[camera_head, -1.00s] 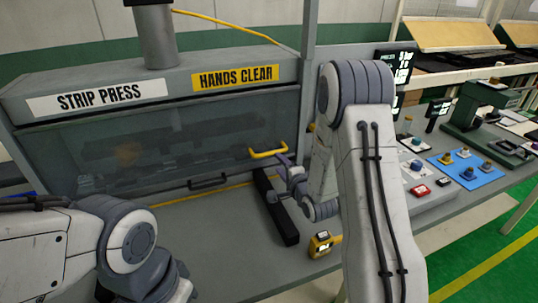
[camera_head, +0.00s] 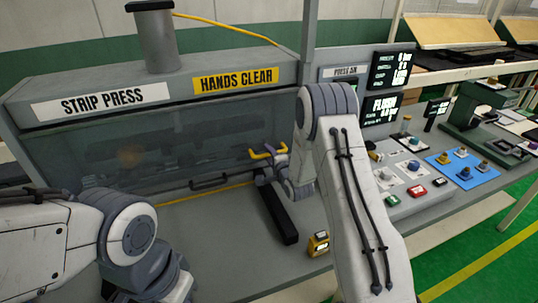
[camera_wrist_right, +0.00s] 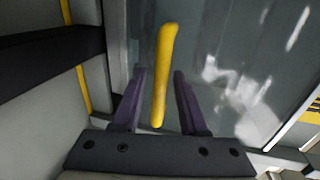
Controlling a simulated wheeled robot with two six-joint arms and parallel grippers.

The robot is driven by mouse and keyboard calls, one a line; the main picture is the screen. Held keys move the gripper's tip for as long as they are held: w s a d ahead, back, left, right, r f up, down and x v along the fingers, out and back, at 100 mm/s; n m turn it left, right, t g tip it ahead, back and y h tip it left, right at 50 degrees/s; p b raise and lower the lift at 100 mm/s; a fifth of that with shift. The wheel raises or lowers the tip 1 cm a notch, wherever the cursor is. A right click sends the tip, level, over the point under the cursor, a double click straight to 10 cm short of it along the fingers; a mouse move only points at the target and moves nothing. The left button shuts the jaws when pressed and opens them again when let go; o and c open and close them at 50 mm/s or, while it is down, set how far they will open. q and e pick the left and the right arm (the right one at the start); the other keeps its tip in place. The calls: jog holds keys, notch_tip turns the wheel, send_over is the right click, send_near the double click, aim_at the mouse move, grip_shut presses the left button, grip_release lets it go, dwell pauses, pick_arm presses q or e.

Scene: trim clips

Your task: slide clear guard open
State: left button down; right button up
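The clear guard (camera_head: 150,160) is a see-through panel across the front of the strip press, below the label board. Its yellow handle (camera_head: 262,154) is at the guard's right end. My right gripper (camera_head: 272,165) is at this handle. In the right wrist view, the yellow handle (camera_wrist_right: 165,60) lies between the two purple fingers of my right gripper (camera_wrist_right: 159,76), with a visible gap on each side, so the gripper is open around it. My left arm is at the lower left; its gripper is not in view.
A black handle (camera_head: 209,182) is low at the press front. A control box with buttons (camera_head: 417,191) and displays stands right.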

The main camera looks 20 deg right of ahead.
grip_shut()
dwell(1.2)
